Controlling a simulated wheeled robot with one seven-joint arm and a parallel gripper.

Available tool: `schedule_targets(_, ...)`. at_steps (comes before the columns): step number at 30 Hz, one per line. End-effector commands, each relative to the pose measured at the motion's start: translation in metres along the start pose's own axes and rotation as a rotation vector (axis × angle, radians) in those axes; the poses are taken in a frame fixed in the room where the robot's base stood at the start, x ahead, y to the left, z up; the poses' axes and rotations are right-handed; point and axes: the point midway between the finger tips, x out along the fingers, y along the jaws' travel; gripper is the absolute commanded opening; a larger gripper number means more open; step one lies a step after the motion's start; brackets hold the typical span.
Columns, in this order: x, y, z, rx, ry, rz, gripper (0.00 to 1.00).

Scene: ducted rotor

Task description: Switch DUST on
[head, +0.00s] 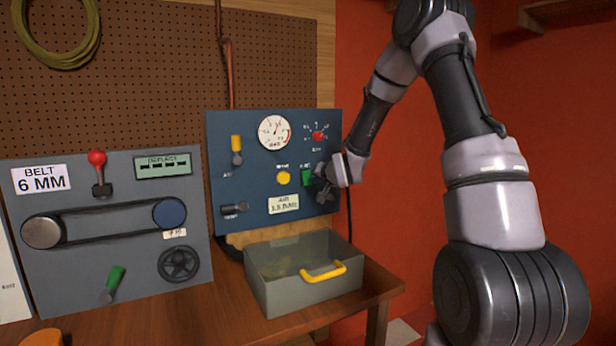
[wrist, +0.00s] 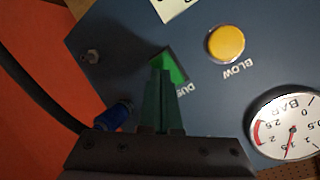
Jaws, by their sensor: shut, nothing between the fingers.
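The DUST switch is a green rocker (head: 307,177) on the blue panel (head: 225,150). In the wrist view the green rocker (wrist: 176,68) shows just past my fingertips, with its label partly covered. My gripper (head: 324,190) is at the panel's right side, just right of the switch. In the wrist view my gripper (wrist: 160,68) is shut and empty, its fingers together and overlapping the rocker. I cannot tell whether the fingertips touch it. The fingers hide part of the rocker, and its position is unclear.
A yellow BLOW button (head: 283,178) sits left of the switch. A gauge (head: 275,132) and red knob (head: 318,135) are above. An open grey bin (head: 275,295) with a yellow handle stands below. A grey belt panel (head: 120,270) is at left. A black hose (wrist: 40,95) hangs nearby.

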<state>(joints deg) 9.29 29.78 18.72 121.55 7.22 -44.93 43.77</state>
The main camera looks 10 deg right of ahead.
Motion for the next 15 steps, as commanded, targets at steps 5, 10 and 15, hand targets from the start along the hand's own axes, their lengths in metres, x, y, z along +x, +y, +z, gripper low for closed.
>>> schedule_targets(5, -0.0011, 0.0005, 0.0008, 0.0, 0.0, -0.001, 0.0)
schedule_targets(10, -0.0016, 0.001, 0.0013, 0.0, 0.0, 0.0, 0.0)
schedule_targets(15, -0.0106, 0.0079, 0.0082, 0.0, -0.001, 0.001, 0.0)
